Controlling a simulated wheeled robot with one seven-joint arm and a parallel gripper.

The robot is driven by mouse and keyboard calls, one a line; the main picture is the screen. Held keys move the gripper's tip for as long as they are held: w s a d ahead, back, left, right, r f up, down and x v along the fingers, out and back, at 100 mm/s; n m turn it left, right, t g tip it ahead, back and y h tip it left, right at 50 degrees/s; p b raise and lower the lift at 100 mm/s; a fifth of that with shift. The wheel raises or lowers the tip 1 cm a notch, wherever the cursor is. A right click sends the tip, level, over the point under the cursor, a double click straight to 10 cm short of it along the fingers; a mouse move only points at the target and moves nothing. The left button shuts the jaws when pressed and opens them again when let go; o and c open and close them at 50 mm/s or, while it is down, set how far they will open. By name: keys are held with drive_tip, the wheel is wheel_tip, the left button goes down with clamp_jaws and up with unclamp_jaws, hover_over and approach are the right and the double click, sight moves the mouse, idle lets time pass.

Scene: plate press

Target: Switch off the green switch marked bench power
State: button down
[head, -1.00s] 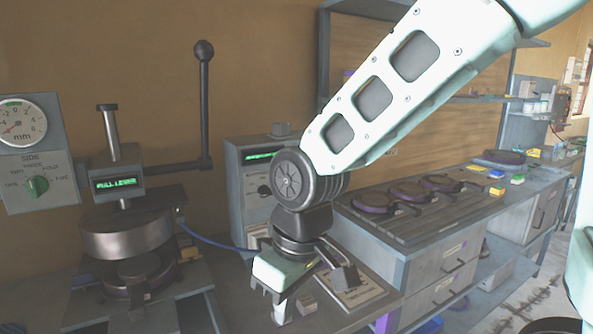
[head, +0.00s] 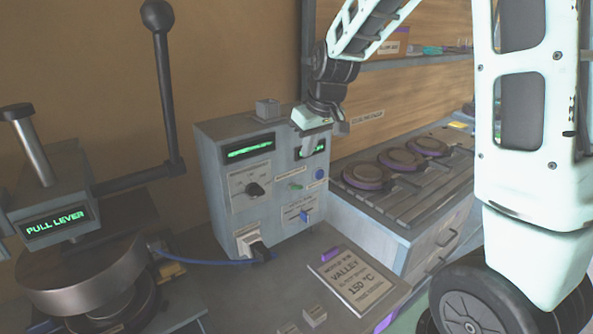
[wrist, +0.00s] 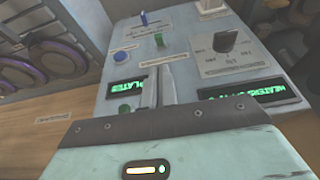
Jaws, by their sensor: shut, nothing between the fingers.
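My gripper (head: 307,151) is shut and empty at the upper part of the panel, above the switch. In the wrist view its fingertips (wrist: 165,76) lie between the two lit displays, apart from the switch.
A black knob (head: 254,189) and a blue toggle (head: 304,215) share the panel. A black plug with a blue cable (head: 205,263) sits low on the box. The press with its tall lever (head: 163,90) stands left.

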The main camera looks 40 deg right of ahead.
sight(297, 187)
drive_tip(key=p+x, duration=0.2)
drive_tip(key=x, duration=0.8)
idle(0.4)
